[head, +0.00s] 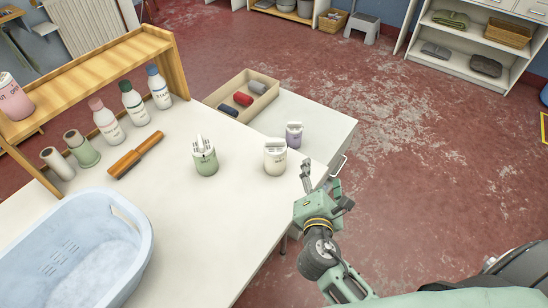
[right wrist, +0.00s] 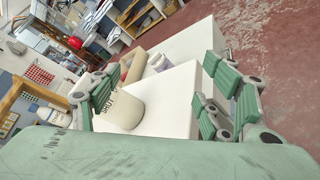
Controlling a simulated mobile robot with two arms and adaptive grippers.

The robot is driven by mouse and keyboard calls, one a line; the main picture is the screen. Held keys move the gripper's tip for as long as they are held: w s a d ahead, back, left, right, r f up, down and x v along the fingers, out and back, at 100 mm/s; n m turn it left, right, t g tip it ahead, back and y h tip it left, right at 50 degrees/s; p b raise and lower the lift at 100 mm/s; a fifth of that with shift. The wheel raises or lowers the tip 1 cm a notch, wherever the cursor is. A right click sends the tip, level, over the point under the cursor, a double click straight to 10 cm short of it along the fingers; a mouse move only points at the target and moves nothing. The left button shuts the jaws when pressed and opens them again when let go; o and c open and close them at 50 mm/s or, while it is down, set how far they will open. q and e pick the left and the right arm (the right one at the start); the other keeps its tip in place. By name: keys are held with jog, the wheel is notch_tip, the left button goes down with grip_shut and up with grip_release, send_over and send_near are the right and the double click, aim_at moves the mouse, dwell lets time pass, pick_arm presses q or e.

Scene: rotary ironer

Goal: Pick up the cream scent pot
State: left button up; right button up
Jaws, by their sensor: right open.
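The cream scent pot (head: 275,157) stands upright on the white table near its right edge, with a pale slotted lid. My right gripper (head: 320,180) is open and empty, just right of the pot at the table edge and apart from it. In the right wrist view the cream pot (right wrist: 122,108) shows close beside the left finger, which partly covers it; the other fingers of my right gripper (right wrist: 160,92) are on the right, over the white table. My left gripper is not in view.
A green pot (head: 205,158) stands left of the cream one and a lavender pot (head: 294,134) close behind it. A wooden tray (head: 214,100) holds rolls at the back. Bottles, a wooden shelf (head: 90,72) and a blue tub (head: 140,245) are on the left.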

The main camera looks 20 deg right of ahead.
aim_at(275, 147)
jog(key=w+a+n+t+y, duration=0.1)
jog(key=a+n, duration=0.2)
jog(key=n, duration=0.1)
jog(key=w+a+r+n+t+y, duration=0.1)
jog(key=w+a+n+y, duration=0.1)
jog(key=n, duration=0.3)
jog(key=w+a+n+t+y, duration=0.1)
jog(key=a+n+t+y, duration=0.1)
jog(key=a+n, duration=0.2)
jog(key=shift+w+a+r+n, duration=0.15)
jog(key=shift+w+n, duration=0.15)
jog(key=shift+w, duration=0.1)
jog(key=w, duration=0.2)
jog(key=w+d, duration=0.1)
jog(key=w, duration=0.2)
jog(key=w+p, duration=0.1)
jog(key=w, duration=0.1)
jog(key=shift+w+d+f, duration=0.15)
jog(key=shift+w+f, duration=0.1)
jog(key=shift+c, duration=0.6)
jog(key=c, duration=1.1)
jog(key=shift+c, duration=0.4)
jog(key=shift+r, duration=0.2)
